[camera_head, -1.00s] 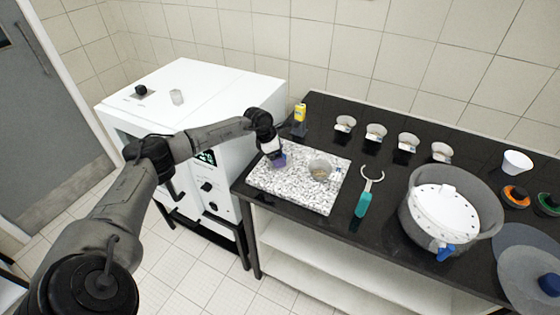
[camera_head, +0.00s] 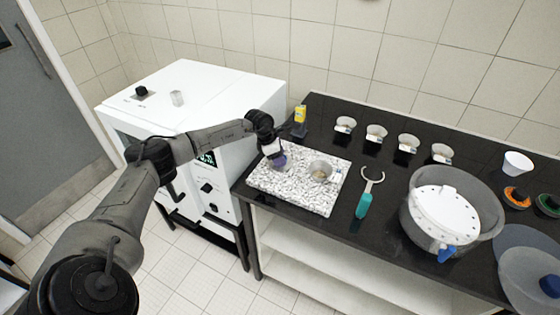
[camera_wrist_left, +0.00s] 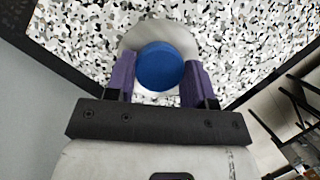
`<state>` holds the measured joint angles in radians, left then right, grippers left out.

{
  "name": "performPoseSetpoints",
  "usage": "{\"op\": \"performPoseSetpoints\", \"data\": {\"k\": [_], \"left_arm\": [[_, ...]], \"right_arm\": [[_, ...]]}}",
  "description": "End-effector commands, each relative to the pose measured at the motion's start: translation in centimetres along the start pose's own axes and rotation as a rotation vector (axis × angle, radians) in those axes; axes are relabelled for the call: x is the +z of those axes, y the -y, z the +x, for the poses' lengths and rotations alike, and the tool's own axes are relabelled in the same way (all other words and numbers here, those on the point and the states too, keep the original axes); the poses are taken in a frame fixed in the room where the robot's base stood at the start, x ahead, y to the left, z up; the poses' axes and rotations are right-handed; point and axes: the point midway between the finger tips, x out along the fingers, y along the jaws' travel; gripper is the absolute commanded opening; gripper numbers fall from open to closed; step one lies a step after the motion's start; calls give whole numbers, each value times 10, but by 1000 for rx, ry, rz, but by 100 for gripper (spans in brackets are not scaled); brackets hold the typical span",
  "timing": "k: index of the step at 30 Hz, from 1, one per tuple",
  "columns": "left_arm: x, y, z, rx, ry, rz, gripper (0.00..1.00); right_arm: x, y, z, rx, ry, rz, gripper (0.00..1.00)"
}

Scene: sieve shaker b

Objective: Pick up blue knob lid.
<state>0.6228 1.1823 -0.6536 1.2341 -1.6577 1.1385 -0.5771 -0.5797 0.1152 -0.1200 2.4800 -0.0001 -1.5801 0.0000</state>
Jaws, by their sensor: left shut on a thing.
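In the left wrist view, the blue knob lid (camera_wrist_left: 160,66) shows a round blue knob over a pale disc. The purple fingers of my left gripper (camera_wrist_left: 159,78) close on the knob from both sides. In the head view, my left gripper (camera_head: 278,160) points down over the left part of the speckled slab (camera_head: 300,203). The lid is mostly hidden there behind the fingers. I cannot tell whether the lid touches the slab. My right gripper is not in view.
A small glass bowl (camera_head: 321,171) stands on the slab, right of the gripper. A teal-handled tool (camera_head: 364,205) lies farther right. Several small cups line the counter's back. A large pot (camera_head: 485,208) and another blue-knobbed lid (camera_head: 527,270) are at right.

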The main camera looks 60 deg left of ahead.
Motion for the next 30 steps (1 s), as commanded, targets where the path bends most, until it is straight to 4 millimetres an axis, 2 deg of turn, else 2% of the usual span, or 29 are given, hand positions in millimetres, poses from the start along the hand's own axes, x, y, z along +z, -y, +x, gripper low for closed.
{"op": "performPoseSetpoints", "data": {"k": [8,16,30], "left_arm": [[3,0,-6,1,1,1,26],[16,0,-39,2,3,2,26],[81,72,-67,-1,3,3,26]], "right_arm": [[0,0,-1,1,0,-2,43],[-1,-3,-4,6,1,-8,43],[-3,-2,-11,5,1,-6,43]]}}
